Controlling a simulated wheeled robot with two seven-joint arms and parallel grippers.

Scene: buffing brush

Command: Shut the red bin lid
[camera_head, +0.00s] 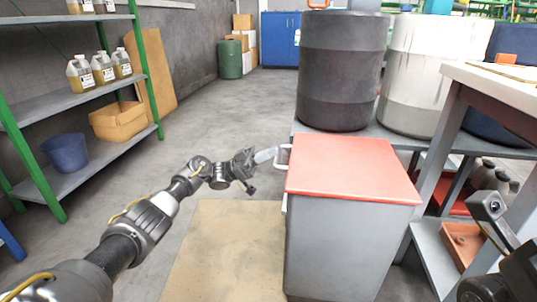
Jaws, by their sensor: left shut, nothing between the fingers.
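The red bin lid (352,166) lies flat on top of a grey bin (345,245) right of centre and looks shut, with no gap that I can make out. A white handle (283,152) sticks out at the left edge near the lid. My left gripper (268,155) is shut and empty, with its fingertips close to this handle. I cannot tell whether they touch it. Part of my right arm shows at the lower right edge, but its fingers are not visible.
A dark drum (341,75) and a whitish drum (423,70) stand behind the bin. A workbench (500,85) is close on the right. A green-posted shelf (80,85) stands at the left. A tan mat (225,250) covers the floor left of the bin.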

